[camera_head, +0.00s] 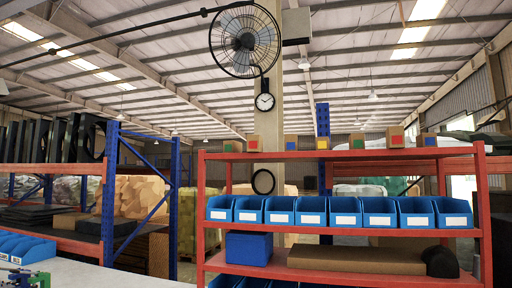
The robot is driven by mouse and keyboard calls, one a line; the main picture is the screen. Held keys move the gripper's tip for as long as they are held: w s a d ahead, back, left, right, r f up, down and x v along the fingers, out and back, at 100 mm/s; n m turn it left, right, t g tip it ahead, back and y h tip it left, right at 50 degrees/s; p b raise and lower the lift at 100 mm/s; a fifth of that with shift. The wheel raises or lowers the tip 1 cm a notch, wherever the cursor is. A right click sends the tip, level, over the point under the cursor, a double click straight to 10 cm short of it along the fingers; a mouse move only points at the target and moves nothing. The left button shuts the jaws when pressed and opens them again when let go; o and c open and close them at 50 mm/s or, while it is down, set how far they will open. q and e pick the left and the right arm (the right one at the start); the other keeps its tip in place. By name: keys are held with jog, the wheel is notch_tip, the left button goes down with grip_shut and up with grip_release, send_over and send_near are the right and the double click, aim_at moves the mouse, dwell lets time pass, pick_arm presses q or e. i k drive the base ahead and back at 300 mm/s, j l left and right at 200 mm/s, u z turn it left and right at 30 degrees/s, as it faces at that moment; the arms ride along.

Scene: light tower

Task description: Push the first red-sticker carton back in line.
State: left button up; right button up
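Several small brown cartons with coloured stickers stand in a spaced row on the top shelf of a red rack (340,155). The first red-sticker carton (253,144) from the left stands between a green-sticker carton (231,146) and a blue-sticker carton (290,142). It looks slightly taller than these neighbours; how far it stands out of line is hard to tell from here. A second red-sticker carton (396,137) stands farther right and also looks tall. Yellow-sticker (322,142), green-sticker (358,141) and blue-sticker (427,140) cartons complete the row. Neither of my grippers is in view.
Blue bins (345,212) line the shelf below, with a blue box (249,248) and a long brown carton (355,259) lower down. A pale worktop (100,278) lies at the lower left. A pillar with a fan (245,41) and clock (264,102) rises behind the rack.

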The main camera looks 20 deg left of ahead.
aim_at(254, 142)
jog(key=j+z, duration=0.3)
jog(key=z, duration=0.15)
jog(key=j+z, duration=0.35)
jog(key=z, duration=0.15)
jog(key=k+j+z, duration=0.1)
jog(key=j, duration=0.25)
jog(key=j+z, duration=0.1)
jog(key=j, duration=0.25)
jog(key=k+j, duration=0.15)
jog(key=j, duration=0.2)
jog(key=z, duration=0.05)
